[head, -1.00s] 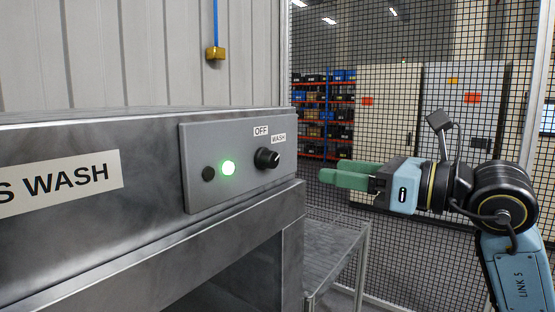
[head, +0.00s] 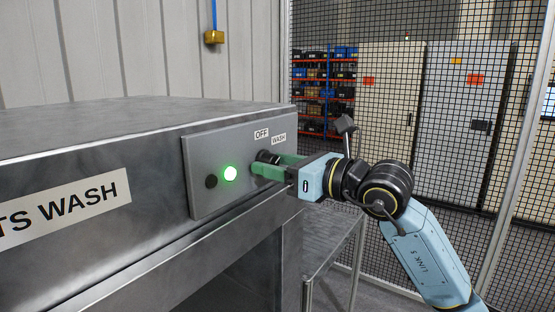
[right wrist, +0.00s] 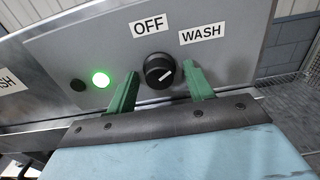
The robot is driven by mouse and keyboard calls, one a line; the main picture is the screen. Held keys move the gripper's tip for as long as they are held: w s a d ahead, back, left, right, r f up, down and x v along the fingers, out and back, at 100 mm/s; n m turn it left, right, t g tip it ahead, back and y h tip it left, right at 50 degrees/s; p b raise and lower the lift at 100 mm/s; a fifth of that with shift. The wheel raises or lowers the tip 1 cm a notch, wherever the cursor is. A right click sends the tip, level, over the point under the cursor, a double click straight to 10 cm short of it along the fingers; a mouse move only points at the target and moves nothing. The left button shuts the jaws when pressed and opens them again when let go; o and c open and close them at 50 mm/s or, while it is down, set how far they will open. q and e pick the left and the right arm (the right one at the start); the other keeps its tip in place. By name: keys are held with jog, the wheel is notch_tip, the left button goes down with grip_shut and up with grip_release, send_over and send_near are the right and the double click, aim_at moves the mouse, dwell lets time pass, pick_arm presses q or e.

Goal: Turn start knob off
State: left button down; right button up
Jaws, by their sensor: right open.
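The black start knob (right wrist: 159,70) is on the grey control panel (right wrist: 225,65), below the OFF label (right wrist: 149,26) and the WASH label (right wrist: 201,33). Its white pointer mark is turned toward the WASH side. A lit green lamp (right wrist: 100,79) and a dark button (right wrist: 78,86) sit left of it. My right gripper (head: 267,164) is at the panel, its green fingers on either side of the knob. In the right wrist view the fingers are apart, with a gap to the knob. In the head view they partly hide the knob (head: 265,156). My left gripper is not in view.
The panel is mounted on a steel parts washer (head: 130,135) with a PARTS WASH sign. A metal side table (head: 330,240) stands to its right. A mesh fence (head: 470,130) closes off shelves and cabinets behind. A brass fitting (head: 214,37) hangs above the washer.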

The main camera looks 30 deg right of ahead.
jog(key=c, duration=0.8)
jog(key=n+b, duration=0.9)
jog(key=shift+d+n+b, duration=0.1)
jog(key=shift+n+b, duration=0.8)
jog(key=shift+n, duration=0.5)
jog(key=shift+r+n, duration=0.1)
jog(key=shift+n, duration=0.2)
